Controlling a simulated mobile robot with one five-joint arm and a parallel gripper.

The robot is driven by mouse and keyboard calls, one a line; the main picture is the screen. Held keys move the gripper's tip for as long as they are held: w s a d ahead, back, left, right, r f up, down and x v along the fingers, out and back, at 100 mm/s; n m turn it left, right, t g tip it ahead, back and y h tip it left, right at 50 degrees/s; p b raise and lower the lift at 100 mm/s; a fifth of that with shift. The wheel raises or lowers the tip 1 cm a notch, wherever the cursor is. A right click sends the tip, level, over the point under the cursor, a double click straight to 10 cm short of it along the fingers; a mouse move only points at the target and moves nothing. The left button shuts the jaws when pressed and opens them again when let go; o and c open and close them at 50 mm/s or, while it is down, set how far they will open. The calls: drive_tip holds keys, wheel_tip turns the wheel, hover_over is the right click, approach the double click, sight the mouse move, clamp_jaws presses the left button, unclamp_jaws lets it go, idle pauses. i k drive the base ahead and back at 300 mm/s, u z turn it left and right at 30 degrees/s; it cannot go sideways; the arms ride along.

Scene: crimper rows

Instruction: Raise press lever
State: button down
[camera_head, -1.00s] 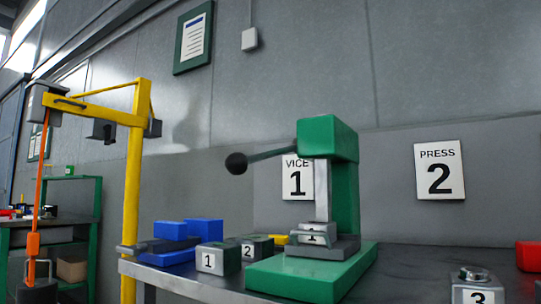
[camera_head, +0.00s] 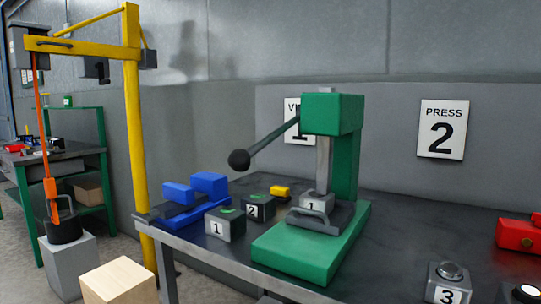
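The green press (camera_head: 333,115) stands on the dark workbench. Its press lever (camera_head: 268,144) slopes down to the left from the press head and ends in a black ball knob (camera_head: 239,160). A grey block marked 1 (camera_head: 317,203) sits on the press base under the ram (camera_head: 323,165), which reaches down to it; whether they touch I cannot tell. A grey handle-like bar lies around that block on the base. My gripper is not in view, and nothing is seen touching the lever.
Blocks marked 1 (camera_head: 224,225) and 2 (camera_head: 259,207) and a blue vice (camera_head: 190,197) stand left of the press. A block marked 3 (camera_head: 447,285) and a red object (camera_head: 517,235) are at right. A yellow hoist post (camera_head: 137,150) rises at the bench's left end.

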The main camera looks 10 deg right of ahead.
sight(239, 161)
drive_tip(key=k, duration=1.35)
drive_tip(key=u, duration=1.05)
drive_tip(key=i, duration=1)
drive_tip(key=u, duration=0.05)
